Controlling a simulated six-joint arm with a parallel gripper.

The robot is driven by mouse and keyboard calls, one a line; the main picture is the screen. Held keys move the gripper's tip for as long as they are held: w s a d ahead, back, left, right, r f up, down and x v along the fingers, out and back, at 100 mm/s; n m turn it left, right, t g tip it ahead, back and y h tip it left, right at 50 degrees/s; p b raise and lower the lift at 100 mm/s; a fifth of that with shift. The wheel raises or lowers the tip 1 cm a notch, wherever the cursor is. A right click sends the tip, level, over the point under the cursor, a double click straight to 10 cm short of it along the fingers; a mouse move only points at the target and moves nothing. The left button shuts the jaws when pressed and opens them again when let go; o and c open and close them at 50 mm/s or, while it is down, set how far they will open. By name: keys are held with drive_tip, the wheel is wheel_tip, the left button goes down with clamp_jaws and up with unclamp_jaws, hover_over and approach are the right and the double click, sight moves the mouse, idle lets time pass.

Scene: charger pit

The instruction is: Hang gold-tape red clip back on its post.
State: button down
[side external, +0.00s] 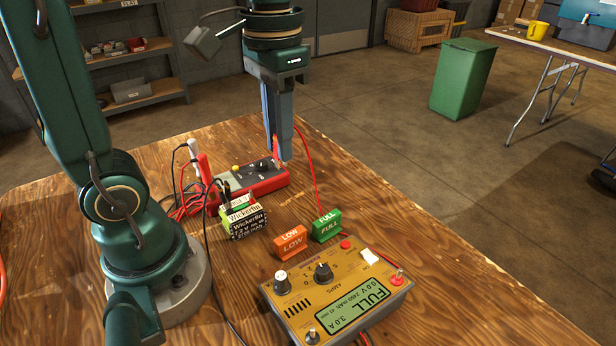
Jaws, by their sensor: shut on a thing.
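My gripper (279,154) points down above the right end of a low red block with a dark top (262,180). It is shut on a slim red clip (276,146), of which only a little shows between the fingers; no gold tape can be made out. A thin red lead (311,162) rises beside the fingers and runs down toward the charger. On the left end of the block stand a red upright piece (204,167) and a white one (194,148). I cannot tell whether the held clip touches the block, or which post is its own.
A tan charger (322,291) with a green "FULL" display stands in front. Behind it are an orange LOW marker (291,239), a green FULL marker (326,226) and a Wickerfin battery pack (246,222). Red and black leads lie left of the block. The table's right side is clear.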

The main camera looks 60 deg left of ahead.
hover_over(401, 270)
drive_tip(key=shift+f, duration=0.75)
idle(0.3)
drive_tip(key=shift+f, duration=0.15)
idle(0.4)
drive_tip(key=shift+f, duration=3.35)
drive_tip(key=shift+f, duration=0.25)
drive_tip(key=c, duration=0.7)
unclamp_jaws()
drive_tip(key=shift+o, duration=1)
